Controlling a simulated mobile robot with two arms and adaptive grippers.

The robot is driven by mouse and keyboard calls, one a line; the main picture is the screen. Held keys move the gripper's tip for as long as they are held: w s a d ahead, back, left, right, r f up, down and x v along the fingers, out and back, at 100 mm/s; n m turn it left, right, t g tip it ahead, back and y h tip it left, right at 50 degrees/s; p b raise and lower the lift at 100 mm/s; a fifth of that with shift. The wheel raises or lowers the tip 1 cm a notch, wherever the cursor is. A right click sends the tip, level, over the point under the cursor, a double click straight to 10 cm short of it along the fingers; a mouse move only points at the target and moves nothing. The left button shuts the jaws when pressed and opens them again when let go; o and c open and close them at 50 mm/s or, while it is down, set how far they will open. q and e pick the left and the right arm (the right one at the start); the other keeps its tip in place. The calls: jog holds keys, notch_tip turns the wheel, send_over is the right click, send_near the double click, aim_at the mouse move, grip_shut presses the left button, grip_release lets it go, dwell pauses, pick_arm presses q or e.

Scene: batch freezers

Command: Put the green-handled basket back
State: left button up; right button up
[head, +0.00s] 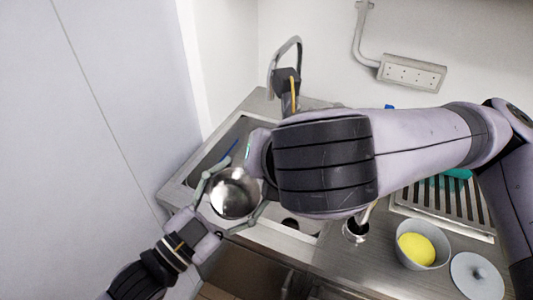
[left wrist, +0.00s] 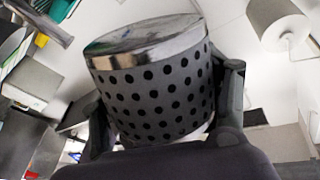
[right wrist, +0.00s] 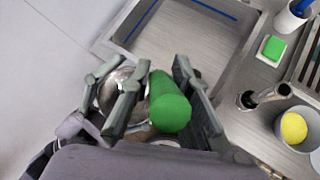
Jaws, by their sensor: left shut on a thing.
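The basket shows in the head view as a shiny round metal shape (head: 236,196) over the sink. My left gripper (head: 232,190) is shut on it, with one finger on each side. In the left wrist view the basket is a perforated grey cylinder (left wrist: 155,95) with a bright metal rim, between the fingers. In the right wrist view the green handle (right wrist: 170,108) is between the fingers of my right gripper (right wrist: 165,90), seen nearly end-on. Whether those fingers press on it is unclear.
The sink (head: 232,138) lies below, with a tap (head: 287,60) behind it. To the right are a bowl with a yellow thing (head: 417,250), a grey lid (head: 477,275) and a slatted drain grate (head: 450,208). A wall (head: 95,120) rises close on the left.

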pick_arm(q)
jog(key=o, duration=1.3)
jog(key=shift+s, duration=0.1)
